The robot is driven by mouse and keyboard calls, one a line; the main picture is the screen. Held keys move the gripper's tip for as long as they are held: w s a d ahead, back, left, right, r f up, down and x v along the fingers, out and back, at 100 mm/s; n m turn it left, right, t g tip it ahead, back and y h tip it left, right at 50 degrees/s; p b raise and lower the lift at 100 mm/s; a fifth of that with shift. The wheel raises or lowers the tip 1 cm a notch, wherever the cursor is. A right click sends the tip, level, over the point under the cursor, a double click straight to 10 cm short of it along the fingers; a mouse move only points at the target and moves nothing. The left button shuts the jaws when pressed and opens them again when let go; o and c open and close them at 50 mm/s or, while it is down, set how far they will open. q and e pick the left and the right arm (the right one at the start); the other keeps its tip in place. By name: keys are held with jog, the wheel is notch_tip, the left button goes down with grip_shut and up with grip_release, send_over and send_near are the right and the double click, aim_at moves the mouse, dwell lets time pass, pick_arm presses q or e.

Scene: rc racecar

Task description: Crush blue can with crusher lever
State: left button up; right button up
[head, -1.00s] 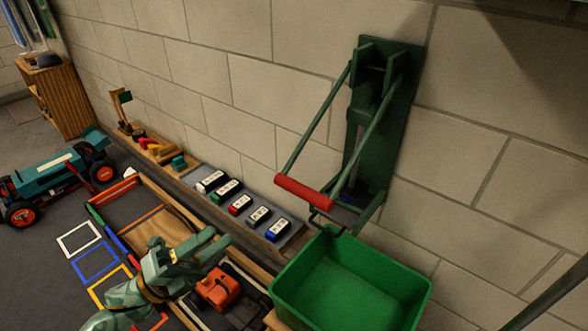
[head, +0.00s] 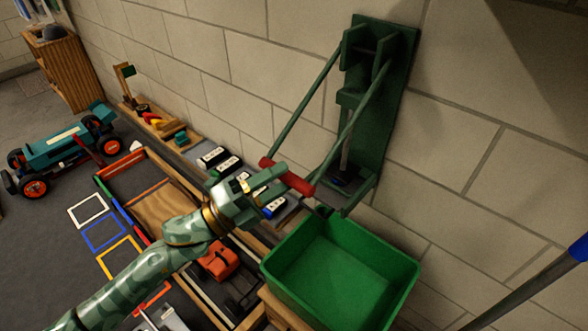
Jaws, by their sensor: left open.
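The green crusher (head: 395,110) is mounted on the block wall. Its two lever arms slant down to a red handle (head: 297,182), which is raised out in front of the crusher. A small dark blue shape (head: 340,181) shows low inside the crusher frame; it may be the blue can, but it is too dark and small to be sure. My left gripper (head: 278,187) is open at the left part of the red handle, with its fingers close to the bar. I cannot tell whether they touch it. My right gripper is not in view.
A green bin (head: 340,270) stands below the crusher. Labelled blocks (head: 215,157) lie on a ledge by the wall, partly behind my left gripper. An orange-red object (head: 218,260) sits below my arm. A teal racecar (head: 60,147) is at left. A blue-ended bar (head: 540,282) crosses the lower right.

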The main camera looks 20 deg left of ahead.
pick_arm(q)
jog(key=shift+x, duration=1.75)
